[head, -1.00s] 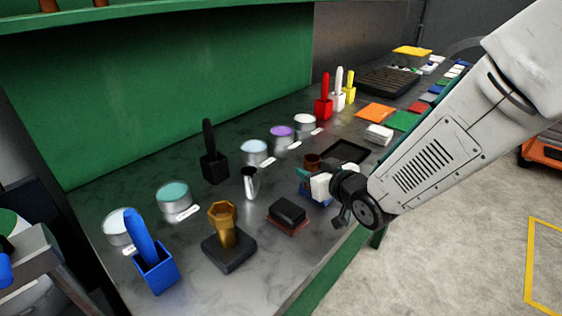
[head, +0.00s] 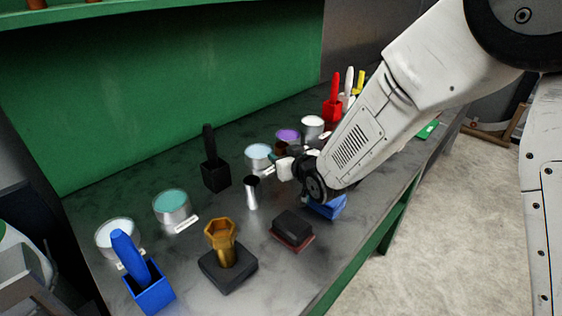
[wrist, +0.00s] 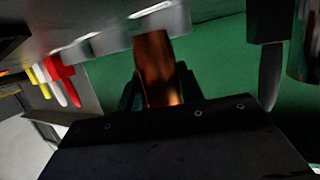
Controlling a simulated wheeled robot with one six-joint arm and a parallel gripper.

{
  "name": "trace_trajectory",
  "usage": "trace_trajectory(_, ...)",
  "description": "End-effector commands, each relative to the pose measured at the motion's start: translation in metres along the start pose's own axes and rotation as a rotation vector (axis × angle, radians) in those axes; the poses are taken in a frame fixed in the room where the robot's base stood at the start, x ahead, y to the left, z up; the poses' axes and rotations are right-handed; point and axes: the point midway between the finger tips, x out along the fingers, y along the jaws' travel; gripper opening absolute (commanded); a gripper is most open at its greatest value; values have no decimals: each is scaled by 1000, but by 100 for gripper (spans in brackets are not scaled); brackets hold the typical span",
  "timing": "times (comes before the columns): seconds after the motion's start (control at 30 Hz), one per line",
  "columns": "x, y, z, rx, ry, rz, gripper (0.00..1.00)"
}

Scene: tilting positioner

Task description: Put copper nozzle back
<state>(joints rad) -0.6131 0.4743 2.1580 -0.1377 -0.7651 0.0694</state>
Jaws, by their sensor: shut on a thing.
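The copper nozzle (wrist: 156,66) is between the fingers of my gripper (wrist: 158,88) in the wrist view, its free end reaching out past the fingertips. In the head view my gripper (head: 284,162) is over the bench, behind the silver cup-shaped piece (head: 251,193) and near the light-blue and purple pots. Only a small dark brown part of the nozzle shows there, partly hidden by my gripper. A blue block (head: 328,207) lies on the bench below my wrist. I cannot tell which spot is the nozzle's own place.
A brass hex-topped piece (head: 221,236) stands on a black base. A black block on a red base (head: 294,229) lies to its right. Light-blue pot (head: 258,157), purple pot (head: 287,138) and teal pot (head: 172,208) line the back, with a black-handled holder (head: 214,170) between.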

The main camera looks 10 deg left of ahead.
Motion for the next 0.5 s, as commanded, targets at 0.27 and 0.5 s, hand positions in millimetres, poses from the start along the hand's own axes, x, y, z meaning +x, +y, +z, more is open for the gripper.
trace_trajectory(0.27, 6, 2, 21, -1, 1, 2, 8)
trace_trajectory(0.5, 7, 1, 25, -1, 0, 1, 8)
